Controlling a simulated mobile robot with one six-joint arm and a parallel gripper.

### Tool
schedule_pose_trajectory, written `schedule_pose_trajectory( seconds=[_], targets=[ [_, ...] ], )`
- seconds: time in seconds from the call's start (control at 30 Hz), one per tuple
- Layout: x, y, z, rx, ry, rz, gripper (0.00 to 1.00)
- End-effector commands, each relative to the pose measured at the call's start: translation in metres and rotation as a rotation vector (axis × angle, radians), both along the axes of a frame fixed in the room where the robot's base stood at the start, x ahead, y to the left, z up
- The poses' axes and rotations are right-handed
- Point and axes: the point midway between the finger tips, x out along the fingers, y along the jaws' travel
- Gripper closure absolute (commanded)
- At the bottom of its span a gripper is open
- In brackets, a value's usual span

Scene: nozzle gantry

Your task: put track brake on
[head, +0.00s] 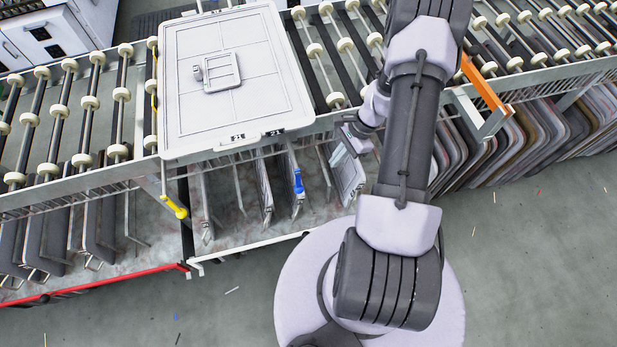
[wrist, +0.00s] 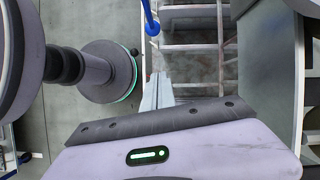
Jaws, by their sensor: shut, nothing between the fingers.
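No part is plainly marked as the track brake. A blue-ended lever (head: 298,182) hangs at the front of the roller track, below a large pale tray (head: 285,75); its blue end shows at the top of the wrist view (wrist: 152,26). A yellow-ended lever (head: 175,208) hangs farther left, slanting down from the track's front rail. My gripper (head: 352,137) is in front of the track, right of the blue lever and apart from it. In the wrist view its fingers (wrist: 158,92) are together and empty, with the blue end beyond them.
The roller track (head: 120,95) runs across the view. An orange bar (head: 485,82) sticks out at its front on the right. Thin panels (head: 265,190) stand in racks underneath. A red edge (head: 100,287) runs along the lower left shelf. The floor (head: 540,240) at right is mostly clear.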

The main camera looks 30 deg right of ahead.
Motion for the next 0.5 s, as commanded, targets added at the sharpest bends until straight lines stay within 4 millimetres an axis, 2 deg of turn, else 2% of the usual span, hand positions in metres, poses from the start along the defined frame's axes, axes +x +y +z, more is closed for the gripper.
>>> schedule_pose_trajectory(
  seconds=[0.13, 0.23, 0.5],
  targets=[
    [0.000, 0.001, -0.002, 0.000, 0.000, 0.002, 1.00],
    [0.001, 0.006, -0.013, 0.001, 0.000, 0.002, 1.00],
    [0.004, 0.031, -0.067, 0.002, 0.003, 0.004, 1.00]
  ],
)
